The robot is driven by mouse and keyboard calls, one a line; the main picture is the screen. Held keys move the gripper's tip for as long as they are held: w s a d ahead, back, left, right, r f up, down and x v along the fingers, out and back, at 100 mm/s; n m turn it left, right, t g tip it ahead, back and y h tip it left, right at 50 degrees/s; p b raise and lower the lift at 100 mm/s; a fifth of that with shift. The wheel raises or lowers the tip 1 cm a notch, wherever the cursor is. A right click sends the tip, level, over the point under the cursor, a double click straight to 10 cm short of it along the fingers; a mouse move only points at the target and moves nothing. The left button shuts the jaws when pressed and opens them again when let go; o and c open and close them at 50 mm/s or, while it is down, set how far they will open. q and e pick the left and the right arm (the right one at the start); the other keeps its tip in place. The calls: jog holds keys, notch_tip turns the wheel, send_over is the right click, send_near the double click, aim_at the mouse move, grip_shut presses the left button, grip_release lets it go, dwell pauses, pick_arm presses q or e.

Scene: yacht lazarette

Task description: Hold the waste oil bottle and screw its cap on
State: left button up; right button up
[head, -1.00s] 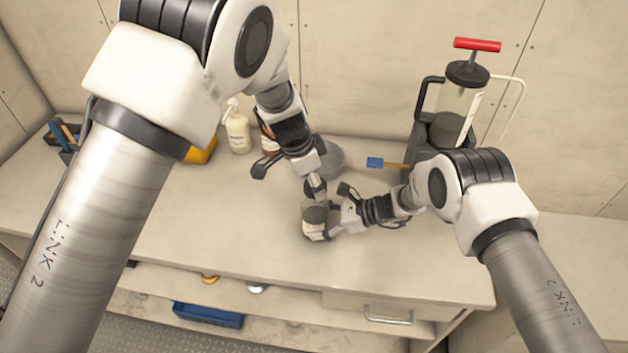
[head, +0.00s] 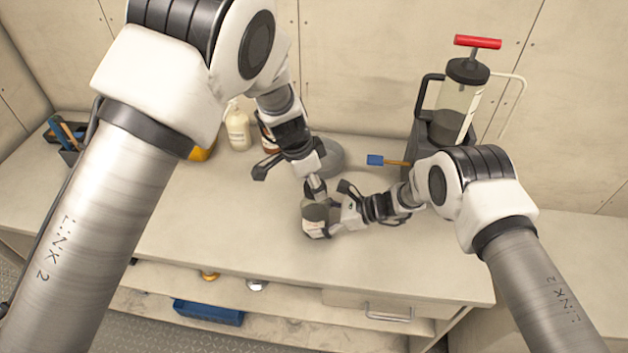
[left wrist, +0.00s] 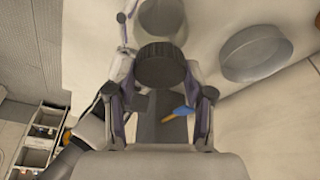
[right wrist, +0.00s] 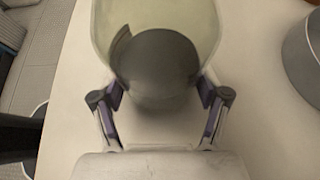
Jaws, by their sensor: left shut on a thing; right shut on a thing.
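The waste oil bottle (head: 316,226), with a pale label and dark contents, is low over the front middle of the bench. In the right wrist view the clear bottle (right wrist: 155,65) with dark oil is between the fingers of my right gripper (right wrist: 160,98), which is shut on it. My left gripper (head: 316,194) is just above the bottle. In the left wrist view my left gripper (left wrist: 160,92) is shut on a ribbed black cap (left wrist: 160,65). I cannot tell whether cap and neck touch; the neck is hidden.
A grey round bowl (head: 333,160) stands behind the grippers. A blue brush (head: 376,161) and an oil extractor with a red handle (head: 464,95) are at right. White (head: 238,130) and amber bottles stand at the back left. The front left bench is clear.

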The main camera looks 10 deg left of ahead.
pick_arm(q)
jog(key=shift+f, duration=0.4)
pick_arm(e)
jog(key=o, duration=0.3)
jog(key=c, duration=1)
pick_arm(q)
jog(key=m+g, duration=0.1)
jog(key=m, duration=0.3)
jog(key=shift+w, duration=0.1)
pick_arm(e)
jog(key=shift+o, duration=0.2)
pick_arm(q)
jog(key=m, duration=0.2)
jog(key=m+g, duration=0.1)
jog(key=m, duration=0.2)
jog(key=shift+w+g, duration=0.1)
jog(key=shift+g, duration=0.2)
jog(key=m+g, duration=0.1)
jog(key=m, duration=0.4)
jog(key=shift+f, duration=0.1)
jog(key=m+y, duration=0.1)
jog(key=m, duration=0.3)
jog(key=shift+g, duration=0.4)
